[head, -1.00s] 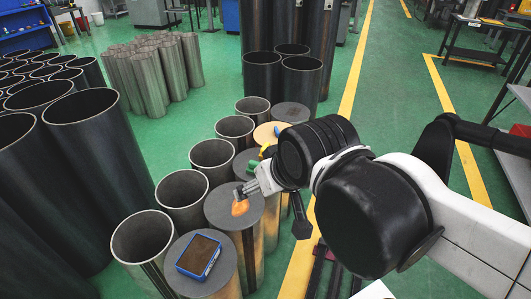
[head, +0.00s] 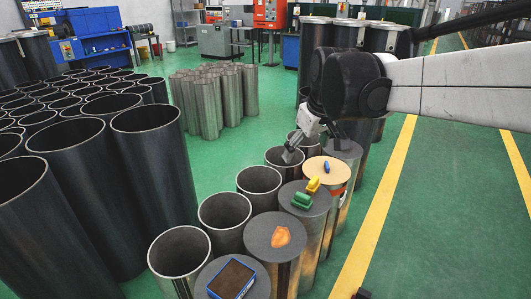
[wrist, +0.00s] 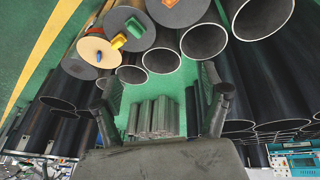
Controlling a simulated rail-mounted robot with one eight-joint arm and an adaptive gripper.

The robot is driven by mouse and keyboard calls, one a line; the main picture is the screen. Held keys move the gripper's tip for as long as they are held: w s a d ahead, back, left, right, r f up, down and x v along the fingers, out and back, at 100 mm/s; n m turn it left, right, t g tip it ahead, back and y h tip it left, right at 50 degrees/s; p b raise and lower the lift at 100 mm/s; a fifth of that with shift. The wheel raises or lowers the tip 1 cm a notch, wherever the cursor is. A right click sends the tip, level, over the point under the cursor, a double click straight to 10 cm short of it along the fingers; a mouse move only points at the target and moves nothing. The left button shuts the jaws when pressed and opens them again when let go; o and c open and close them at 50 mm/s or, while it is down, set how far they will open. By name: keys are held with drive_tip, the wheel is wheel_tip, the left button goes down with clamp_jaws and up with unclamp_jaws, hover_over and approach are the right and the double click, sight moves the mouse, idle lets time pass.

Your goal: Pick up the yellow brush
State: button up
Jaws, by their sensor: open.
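The yellow brush (head: 313,184) lies at the near edge of a tan round lid (head: 340,174), beside a dark lid. In the wrist view the yellow brush (wrist: 118,42) shows up and left, outside the space between the fingers. My gripper (head: 290,156) is open and empty, above and left of the brush in the head view, over the open cylinders. In the wrist view my gripper (wrist: 163,85) has its two fingers wide apart, with only distant cylinders between them.
A green object (head: 302,200) lies on the dark lid close to the brush. A small blue object (head: 327,166) lies on the tan lid. An orange piece (head: 281,237) and a blue-rimmed block (head: 231,279) sit on nearer lids. Open cylinders (head: 259,187) stand along the left.

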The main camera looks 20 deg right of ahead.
drive_tip(key=w+d+f+n+g+b, duration=0.1)
drive_tip(key=w+d+f, duration=0.25)
drive_tip(key=w, duration=0.55)
drive_tip(key=n+g+y+b, duration=0.1)
drive_tip(key=n+g+b, duration=0.2)
drive_tip(key=n+b, duration=0.1)
approach(313, 178)
drive_tip(key=f+b, duration=0.1)
drive_tip(key=f, duration=0.3)
drive_tip(key=f+b, duration=0.1)
drive_tip(key=f, duration=0.3)
drive_tip(key=shift+a, duration=0.25)
drive_tip(key=shift+a+f+b, duration=0.15)
drive_tip(key=shift+f+b, duration=1.2)
drive_tip(key=shift+f, duration=1.4)
drive_tip(key=c, duration=1.5)
drive_tip(key=shift+r, duration=0.1)
drive_tip(key=shift+r, duration=0.15)
